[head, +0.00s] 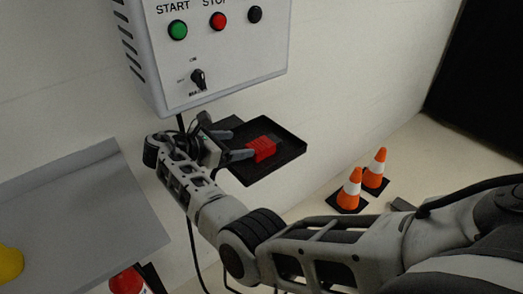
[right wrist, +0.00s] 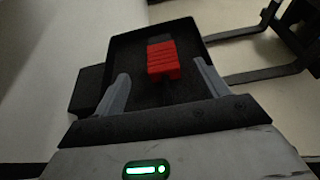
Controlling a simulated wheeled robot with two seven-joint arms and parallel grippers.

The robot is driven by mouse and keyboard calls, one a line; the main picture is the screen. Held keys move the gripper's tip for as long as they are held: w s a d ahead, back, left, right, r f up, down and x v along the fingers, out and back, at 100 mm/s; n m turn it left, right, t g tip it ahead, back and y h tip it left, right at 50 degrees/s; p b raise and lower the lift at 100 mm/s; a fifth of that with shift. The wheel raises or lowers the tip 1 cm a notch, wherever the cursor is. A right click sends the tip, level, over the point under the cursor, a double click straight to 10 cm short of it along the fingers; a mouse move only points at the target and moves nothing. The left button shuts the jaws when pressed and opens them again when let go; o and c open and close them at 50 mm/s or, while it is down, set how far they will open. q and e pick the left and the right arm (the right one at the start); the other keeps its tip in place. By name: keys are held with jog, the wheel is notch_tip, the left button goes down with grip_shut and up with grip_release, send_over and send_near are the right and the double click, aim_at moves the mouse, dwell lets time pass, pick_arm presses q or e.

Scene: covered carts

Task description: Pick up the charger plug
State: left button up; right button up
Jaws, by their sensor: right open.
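The charger plug is a red ribbed block (head: 262,149) with a dark end. It lies on a black tray (head: 287,166) below the control box in the head view. In the right wrist view the plug (right wrist: 163,62) shows straight ahead, its dark end pointing away. My right gripper (head: 242,145) is at the near left side of the tray, open, its fingers pointing toward the plug. In the right wrist view its two fingers (right wrist: 160,78) stand on either side of the plug's near end, with gaps visible. My left gripper is not in view.
A control box (head: 225,55) with buttons and a knob hangs on the wall just above the tray. The tray has a raised rim. A grey cart top (head: 85,225) with a yellow object (head: 8,263) is at left. Orange cones (head: 351,190) stand on the floor at right.

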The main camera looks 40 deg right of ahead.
aim_at(263, 143)
jog(key=x, duration=0.3)
jog(key=shift+b, duration=0.4)
jog(key=b+x, duration=0.1)
jog(key=x, duration=0.1)
jog(key=f+b+x, duration=0.1)
jog(key=b+x, duration=0.1)
jog(key=shift+b, duration=0.3)
jog(key=shift+d, duration=0.5)
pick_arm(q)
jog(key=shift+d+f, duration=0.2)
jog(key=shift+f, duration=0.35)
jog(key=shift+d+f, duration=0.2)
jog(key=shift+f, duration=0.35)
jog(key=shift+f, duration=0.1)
pick_arm(e)
jog(key=c, duration=1.2)
